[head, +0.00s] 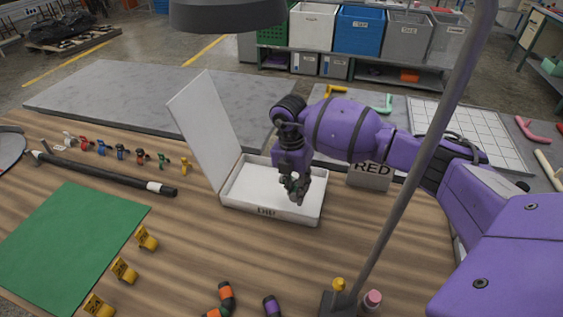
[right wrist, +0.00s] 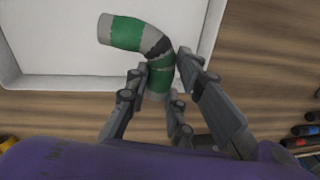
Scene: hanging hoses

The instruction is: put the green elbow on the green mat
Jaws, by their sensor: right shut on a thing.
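The green elbow (right wrist: 128,33) is a bent pipe piece with green bands, grey ends and a dark band at its bend. In the right wrist view my right gripper (right wrist: 160,72) is shut on one leg of it, and the other leg points up and left. In the head view my right gripper (head: 296,190) is over the open white box (head: 245,203), and the elbow is mostly hidden by the fingers. I cannot tell whether it touches the box floor. The green mat (head: 70,245) lies flat at the left of the table, clear on top. My left gripper is out of view.
The box lid (head: 205,125) stands up at its left. Several yellow pieces (head: 124,270) line the mat's right edge. A black rod (head: 100,172) lies behind the mat. A thin grey post (head: 400,205) rises at right. Bare wood lies between box and mat.

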